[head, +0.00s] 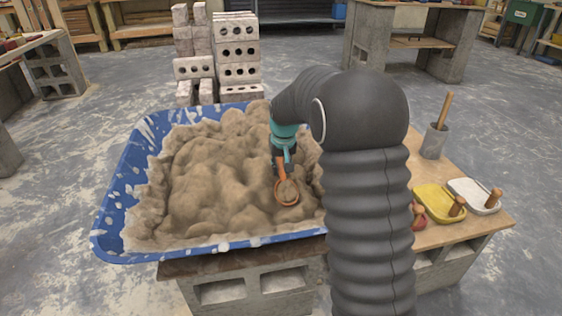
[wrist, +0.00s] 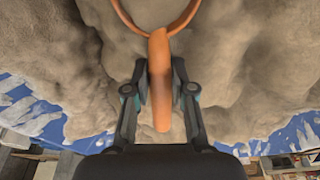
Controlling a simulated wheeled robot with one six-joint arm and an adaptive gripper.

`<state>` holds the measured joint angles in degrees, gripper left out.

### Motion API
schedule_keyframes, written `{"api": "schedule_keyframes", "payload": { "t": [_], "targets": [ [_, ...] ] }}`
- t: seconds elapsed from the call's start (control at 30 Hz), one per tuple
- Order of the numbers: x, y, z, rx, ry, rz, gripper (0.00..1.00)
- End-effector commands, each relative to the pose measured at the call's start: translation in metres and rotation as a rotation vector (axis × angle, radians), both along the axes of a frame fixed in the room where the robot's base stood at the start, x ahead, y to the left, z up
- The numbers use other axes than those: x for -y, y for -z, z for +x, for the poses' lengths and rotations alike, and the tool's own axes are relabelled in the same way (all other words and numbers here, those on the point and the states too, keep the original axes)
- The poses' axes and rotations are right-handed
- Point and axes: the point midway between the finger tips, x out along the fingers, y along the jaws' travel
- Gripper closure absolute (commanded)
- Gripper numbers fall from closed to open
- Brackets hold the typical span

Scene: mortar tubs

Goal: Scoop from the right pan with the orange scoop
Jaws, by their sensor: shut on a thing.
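My gripper (head: 280,165) is shut on the handle of the orange scoop (head: 284,196), over the right part of a large blue tub (head: 112,215) heaped with tan mortar (head: 205,175). The scoop's round bowl points toward the front of the tub and looks tan inside. I cannot tell whether it holds mortar or touches the surface. In the wrist view my gripper (wrist: 160,82) has a finger on each side of the scoop's handle (wrist: 161,115), with mortar beneath. Only one tub shows; my arm hides part of its right side.
A wooden board on blocks (head: 465,222) at the right bears a yellow scoop (head: 434,199), a white scoop (head: 468,190), a partly hidden red one (head: 419,220) and a grey cup (head: 433,143) with a wooden handle. Stacked blocks (head: 238,55) stand behind the tub.

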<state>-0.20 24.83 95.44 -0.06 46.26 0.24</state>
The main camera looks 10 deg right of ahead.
Motion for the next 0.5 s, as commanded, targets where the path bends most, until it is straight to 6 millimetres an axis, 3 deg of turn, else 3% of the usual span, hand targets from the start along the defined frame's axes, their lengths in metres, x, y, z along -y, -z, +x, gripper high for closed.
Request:
{"api": "schedule_keyframes", "payload": {
  "t": [0.5],
  "targets": [
    [0.0000, -0.0124, -0.0031, -0.120, 0.000, 0.000, 1.00]
  ]
}}
